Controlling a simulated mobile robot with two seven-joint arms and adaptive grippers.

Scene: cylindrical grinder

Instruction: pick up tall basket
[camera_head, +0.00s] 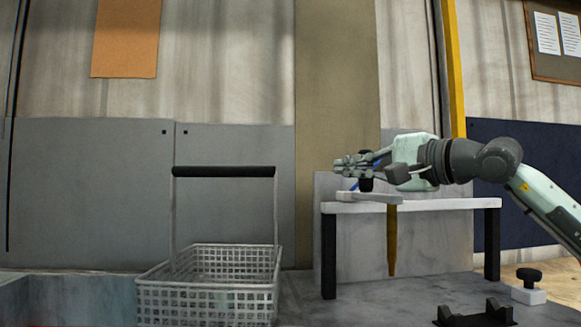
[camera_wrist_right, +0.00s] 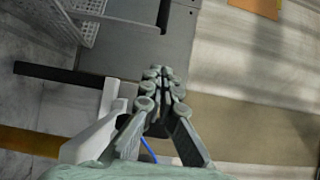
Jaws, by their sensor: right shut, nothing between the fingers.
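The tall basket (camera_head: 208,285) is a grey mesh basket with a high handle and a black grip bar (camera_head: 224,171). It stands upright at the lower left of the head view. In the right wrist view part of its mesh (camera_wrist_right: 50,18) shows at the upper left, with the black bar (camera_wrist_right: 164,16) near the top. My right gripper (camera_head: 340,165) is shut and empty, to the right of the handle at about its height and apart from it. It also shows in the right wrist view (camera_wrist_right: 160,72). My left gripper is not in view.
A white raised shelf (camera_head: 450,204) on black legs stands below my right gripper, with a tool hanging from it. A black cradle (camera_head: 475,314) and a white block with a black knob (camera_head: 528,287) are at the lower right. The space between basket and shelf is clear.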

